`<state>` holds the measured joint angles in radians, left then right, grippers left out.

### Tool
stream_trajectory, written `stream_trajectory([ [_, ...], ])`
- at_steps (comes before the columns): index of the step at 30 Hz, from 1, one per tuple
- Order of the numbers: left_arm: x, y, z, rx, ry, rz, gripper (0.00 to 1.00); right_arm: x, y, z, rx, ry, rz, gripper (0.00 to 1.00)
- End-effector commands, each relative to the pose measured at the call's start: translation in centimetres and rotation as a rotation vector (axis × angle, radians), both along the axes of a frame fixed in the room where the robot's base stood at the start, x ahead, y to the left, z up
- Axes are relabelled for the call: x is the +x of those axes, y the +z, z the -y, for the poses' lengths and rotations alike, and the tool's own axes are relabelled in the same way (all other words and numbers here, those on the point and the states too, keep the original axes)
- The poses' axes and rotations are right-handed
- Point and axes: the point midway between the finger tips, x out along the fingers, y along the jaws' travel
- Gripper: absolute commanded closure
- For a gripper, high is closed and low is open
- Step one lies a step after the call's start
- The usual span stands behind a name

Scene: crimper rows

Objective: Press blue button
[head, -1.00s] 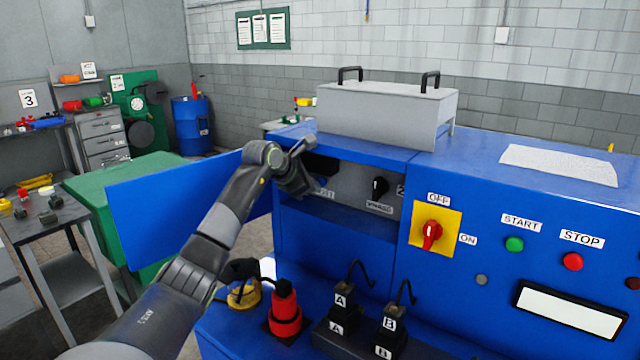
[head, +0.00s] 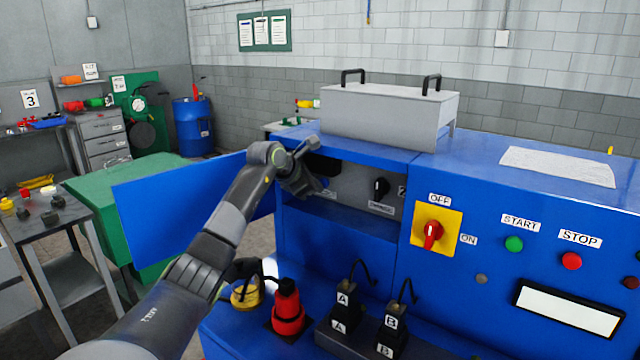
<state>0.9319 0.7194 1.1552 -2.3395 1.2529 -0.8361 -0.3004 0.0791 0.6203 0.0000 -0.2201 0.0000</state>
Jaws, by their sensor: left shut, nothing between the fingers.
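A blue machine (head: 335,245) fills the right half of the head view. In its upper left is an open recess with a grey panel (head: 350,190) that carries a black knob (head: 380,188) and small labels. My left gripper (head: 304,180) is shut and empty at the left end of this recess, in front of the panel. I cannot tell whether it touches the panel. No blue button can be made out; the gripper and wrist cover the panel's left part. A green START button (head: 514,244) and a red STOP button (head: 571,261) are on the front. My right gripper is not in view.
An open blue door (head: 180,205) stands out left of the recess, beside my left arm. A red-and-yellow OFF/ON switch (head: 433,234) is right of the recess. Below stand a red plug-like part (head: 287,308) and black blocks marked A (head: 344,314) and B (head: 391,330).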

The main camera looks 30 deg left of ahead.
Motion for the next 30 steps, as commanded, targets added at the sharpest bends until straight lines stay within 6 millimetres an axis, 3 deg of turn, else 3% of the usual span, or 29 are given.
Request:
stream_trajectory([
  [1,0.28,1.14,-0.03,0.005,0.003,0.021,1.00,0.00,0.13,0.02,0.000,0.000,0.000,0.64],
  [30,-0.53,1.13,-0.16,0.010,0.002,0.024,1.00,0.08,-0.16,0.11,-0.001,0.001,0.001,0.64],
])
